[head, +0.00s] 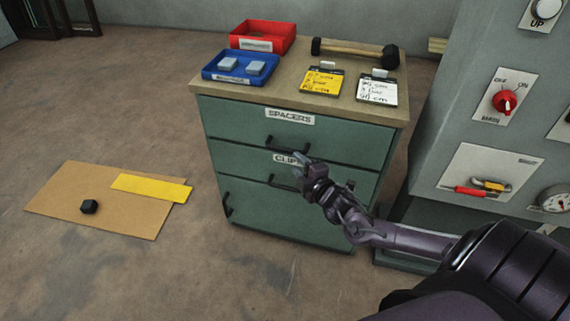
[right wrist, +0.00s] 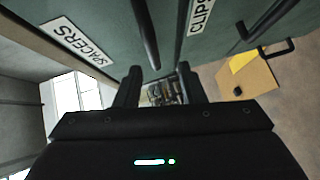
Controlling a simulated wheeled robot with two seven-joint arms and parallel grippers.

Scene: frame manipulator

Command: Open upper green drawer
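The green cabinet (head: 225,150) stands in the middle of the head view. Its upper drawer (head: 235,119), labelled SPACERS, looks closed and has a dark bar handle (head: 284,146). That handle (right wrist: 147,35) also shows in the right wrist view, between the SPACERS and CLIPS labels. My right gripper (head: 304,163) is in front of the cabinet, just below the right end of the upper handle. In the right wrist view its two fingers (right wrist: 159,80) are apart. The handle's end lies near the fingertips; I cannot tell whether they touch. My left gripper is out of view.
A CLIPS drawer with its own handle (head: 283,183) is below. On top stand a red bin (head: 262,35), a blue bin (head: 240,68), a hammer (head: 350,48) and two notes. A grey control panel (head: 440,120) stands at right. Cardboard (head: 95,215) lies on the floor at left.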

